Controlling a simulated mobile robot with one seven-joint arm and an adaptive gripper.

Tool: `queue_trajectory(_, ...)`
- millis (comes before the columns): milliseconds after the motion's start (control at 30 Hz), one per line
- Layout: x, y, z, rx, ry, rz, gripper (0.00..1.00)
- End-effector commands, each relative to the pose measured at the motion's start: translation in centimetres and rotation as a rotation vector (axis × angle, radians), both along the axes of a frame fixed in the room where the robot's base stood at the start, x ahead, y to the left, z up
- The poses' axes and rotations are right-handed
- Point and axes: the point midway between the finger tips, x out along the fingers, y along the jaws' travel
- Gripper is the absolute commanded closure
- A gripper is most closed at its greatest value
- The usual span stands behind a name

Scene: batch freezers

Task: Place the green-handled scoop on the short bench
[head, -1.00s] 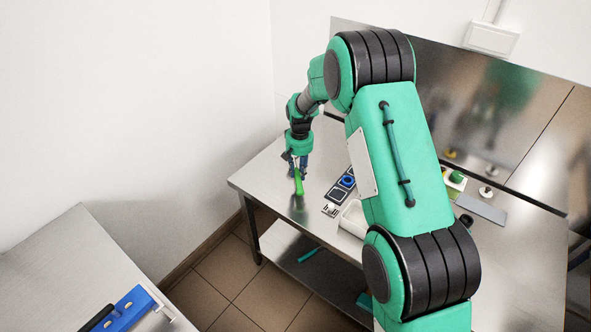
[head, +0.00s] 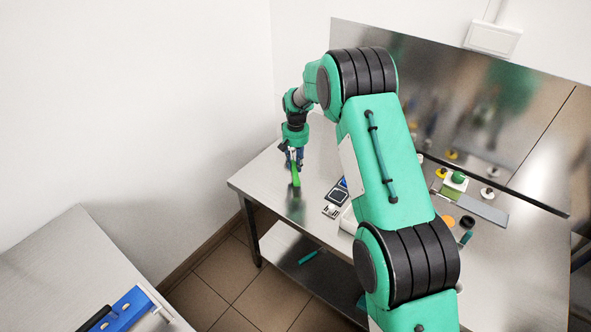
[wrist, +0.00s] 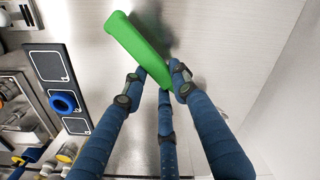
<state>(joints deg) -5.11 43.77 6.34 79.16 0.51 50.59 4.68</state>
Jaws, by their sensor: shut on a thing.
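My gripper (head: 293,155) is shut on the green-handled scoop (head: 296,175), above the left end of a steel bench (head: 265,172). In the wrist view, the fingers close around one end of the bright green handle (wrist: 140,45), which sticks out tilted to the upper left. The scoop's head cannot be made out. A dark shadow or reflection lies on the steel close by the handle. A second steel bench (head: 70,255) is at the lower left, cut off by the frame. I cannot tell which one is the short bench.
Dark panels with a blue ring (wrist: 63,102) lie beside the gripper. A white tub (head: 349,220), a green-topped item (head: 457,178) and several small things stand farther right. A blue object (head: 125,308) is on the lower-left bench. Floor separates the benches.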

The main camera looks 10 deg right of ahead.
Motion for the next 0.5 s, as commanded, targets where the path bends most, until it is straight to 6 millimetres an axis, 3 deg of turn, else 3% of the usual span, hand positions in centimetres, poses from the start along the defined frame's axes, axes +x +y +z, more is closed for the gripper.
queue_trajectory(233, -0.1, 0.0, -2.8, 0.000, 0.003, 0.000, 1.00)
queue_trajectory(500, 0.0, 0.0, -3.2, 0.000, 0.001, 0.000, 1.00)
